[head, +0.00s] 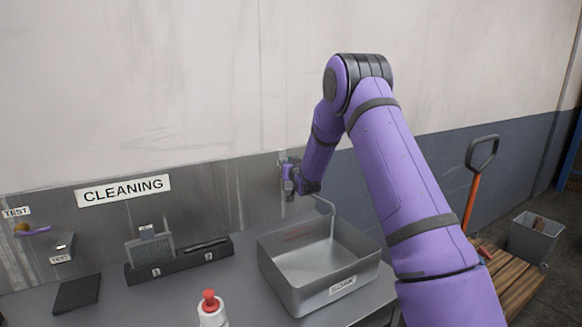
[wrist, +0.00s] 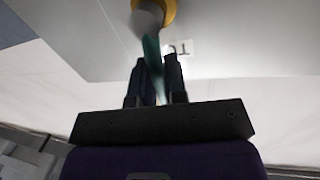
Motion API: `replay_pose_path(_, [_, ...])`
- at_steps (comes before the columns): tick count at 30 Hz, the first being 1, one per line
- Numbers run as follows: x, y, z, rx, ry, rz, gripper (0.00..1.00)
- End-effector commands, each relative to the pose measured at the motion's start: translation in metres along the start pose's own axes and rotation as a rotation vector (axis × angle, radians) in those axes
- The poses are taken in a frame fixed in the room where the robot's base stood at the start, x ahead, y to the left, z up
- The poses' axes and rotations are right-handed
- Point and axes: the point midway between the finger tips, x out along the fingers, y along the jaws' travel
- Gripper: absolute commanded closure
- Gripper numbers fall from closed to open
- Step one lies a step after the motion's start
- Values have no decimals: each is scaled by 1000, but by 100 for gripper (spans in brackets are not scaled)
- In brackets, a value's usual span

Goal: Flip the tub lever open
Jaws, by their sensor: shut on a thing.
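The tub (head: 268,268) is a grey metal basin with a label on its front, standing on the counter in the head view. My gripper (head: 288,178) is at the wall behind the tub's back left corner, above its rim. In the wrist view my gripper (wrist: 161,72) has its two dark fingers shut on a thin teal lever (wrist: 152,50). The lever runs from a grey part and a yellow ring (wrist: 168,9) at the top of that view. In the head view the lever is mostly hidden by my gripper.
A grey pipe (head: 332,215) bends down into the tub at its back. A dark rack (head: 140,275) and a white bottle with a red top (head: 211,312) stand left of the tub. A CLEANING sign (head: 124,190) is on the wall. The tub's visible floor looks empty.

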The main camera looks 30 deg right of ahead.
Motion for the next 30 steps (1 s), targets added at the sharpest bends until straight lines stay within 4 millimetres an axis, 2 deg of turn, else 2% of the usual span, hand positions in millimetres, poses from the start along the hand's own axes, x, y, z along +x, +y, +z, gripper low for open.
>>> replay_pose_path(9, [-1, -4, 2, -78, 9, 0, 100])
replay_pose_path(22, [-1, -4, 3, -85, 10, 0, 100])
replay_pose_path(23, [-1, -4, 3, -85, 10, 0, 82])
replay_pose_path(25, [-1, -4, 3, -85, 10, 0, 66])
replay_pose_path(26, [-1, -4, 2, -85, 11, 0, 62])
replay_pose_path(30, [-1, -4, 2, -84, 12, 0, 62])
